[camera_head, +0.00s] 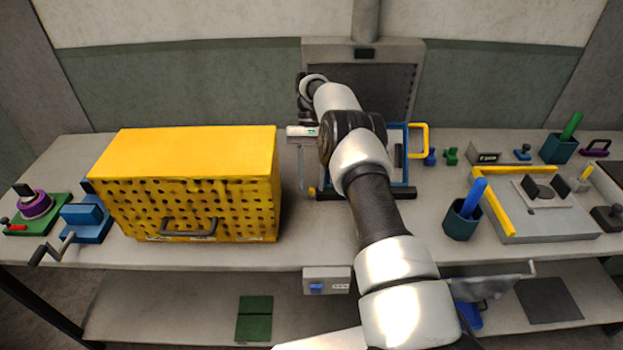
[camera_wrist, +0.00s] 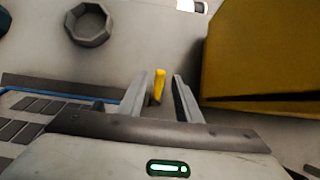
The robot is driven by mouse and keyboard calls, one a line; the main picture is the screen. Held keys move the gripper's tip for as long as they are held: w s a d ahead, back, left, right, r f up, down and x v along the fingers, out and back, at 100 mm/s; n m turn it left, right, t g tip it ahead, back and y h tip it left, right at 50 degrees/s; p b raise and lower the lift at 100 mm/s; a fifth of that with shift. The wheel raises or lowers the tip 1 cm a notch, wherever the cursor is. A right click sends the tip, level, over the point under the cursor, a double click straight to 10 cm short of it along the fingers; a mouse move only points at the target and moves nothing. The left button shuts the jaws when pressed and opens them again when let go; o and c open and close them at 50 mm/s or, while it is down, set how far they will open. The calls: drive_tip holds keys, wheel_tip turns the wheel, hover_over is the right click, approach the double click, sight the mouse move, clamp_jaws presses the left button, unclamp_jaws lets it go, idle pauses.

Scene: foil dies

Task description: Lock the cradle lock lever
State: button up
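The small yellow lever (camera_wrist: 159,86) stands between my gripper's two fingers in the wrist view, with a gap on each side. In the head view its yellow tip (camera_head: 311,191) shows at the left front corner of the blue-framed cradle (camera_head: 409,170). My gripper (camera_wrist: 160,78) is open and points down beside that corner. In the head view my gripper (camera_head: 302,188) is seen from the side, just right of the yellow box. My arm hides most of the cradle. I cannot tell whether a finger touches the lever.
The large perforated yellow box (camera_head: 190,155) stands close to my gripper; its side (camera_wrist: 262,50) fills the right of the wrist view. A grey ring-shaped part (camera_wrist: 89,24) lies on the bench. A teal cup (camera_head: 462,222) and a grey fixture (camera_head: 540,222) stand to the right.

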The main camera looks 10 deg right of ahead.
wheel_tip(320, 180, up, 10)
idle(0.6)
